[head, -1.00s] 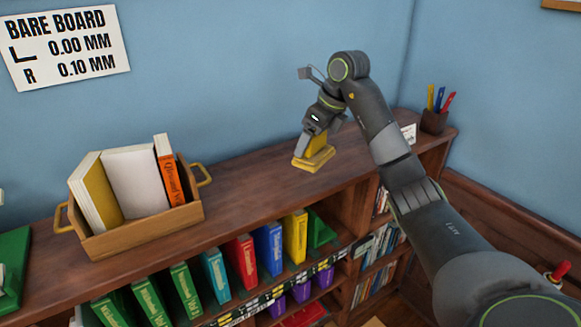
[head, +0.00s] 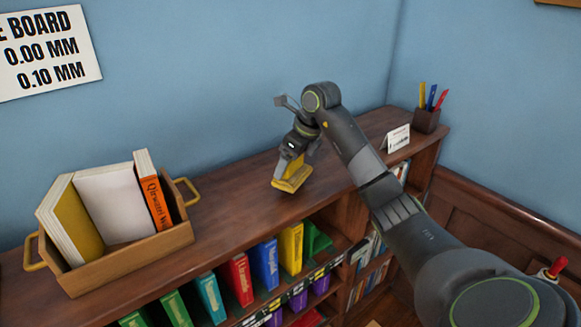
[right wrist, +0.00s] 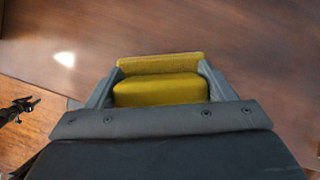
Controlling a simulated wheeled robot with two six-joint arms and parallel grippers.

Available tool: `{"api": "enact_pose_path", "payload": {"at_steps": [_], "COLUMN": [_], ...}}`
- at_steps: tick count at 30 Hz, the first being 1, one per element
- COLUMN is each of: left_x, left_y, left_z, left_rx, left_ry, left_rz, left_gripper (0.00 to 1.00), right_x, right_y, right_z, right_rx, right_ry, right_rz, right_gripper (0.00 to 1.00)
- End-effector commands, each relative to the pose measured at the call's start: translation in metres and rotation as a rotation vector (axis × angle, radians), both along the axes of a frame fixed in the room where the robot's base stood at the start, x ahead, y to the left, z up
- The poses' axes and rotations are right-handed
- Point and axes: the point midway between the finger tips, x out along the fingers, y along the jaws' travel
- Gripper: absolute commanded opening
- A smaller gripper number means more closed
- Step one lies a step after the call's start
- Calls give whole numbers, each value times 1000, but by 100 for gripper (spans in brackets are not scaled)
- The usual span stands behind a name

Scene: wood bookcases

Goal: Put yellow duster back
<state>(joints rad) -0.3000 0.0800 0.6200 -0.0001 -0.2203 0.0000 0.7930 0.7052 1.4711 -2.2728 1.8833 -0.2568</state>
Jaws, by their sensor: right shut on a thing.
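The yellow duster (head: 291,178) is a small block with a flat base. My right gripper (head: 292,164) is shut on it, over the wooden top of the bookcase (head: 235,190). In the right wrist view the duster (right wrist: 160,90) sits between the two fingers of the right gripper (right wrist: 160,88), with the brown wood beyond it. In the head view the duster is slightly tilted; I cannot tell whether its base touches the wood.
A wooden crate of books (head: 130,252) stands on the top at left. A small white card (head: 398,138) and a pen cup (head: 426,121) stand at the right end. Coloured books, such as a blue one (head: 265,264), fill the shelf below. The top between crate and duster is clear.

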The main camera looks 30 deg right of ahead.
Motion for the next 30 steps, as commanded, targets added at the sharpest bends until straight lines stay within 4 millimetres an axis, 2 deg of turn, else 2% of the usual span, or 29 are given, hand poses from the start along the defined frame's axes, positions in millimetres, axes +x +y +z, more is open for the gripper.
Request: {"api": "enact_pose_path", "payload": {"at_steps": [3, 6, 16, 17, 21, 30], "left_x": [1, 1, 1, 1, 1, 1], "left_y": [0, 0, 0, 0, 0, 0], "left_z": [12, 14, 8, 9, 9, 10], "left_rx": [0, 0, 0, -1, -1, -1], "left_ry": [-1, -1, -1, -1, -1, -1], "left_rz": [0, 0, 0, 0, 0, 0], "left_gripper": [49, 49, 49, 49, 49, 49], "right_x": [-1, 0, 0, 0, 0, 0], "right_y": [0, 0, 0, 0, 0, 0], "right_z": [-16, -25, -31, -30, -30, -29], "right_rx": [1, 1, 0, -1, 0, 0], "right_ry": [4, 0, -1, 0, 0, 0], "right_rz": [-1, 0, 0, 0, 0, -1], "right_gripper": [55, 55, 55, 79, 97, 98]}}
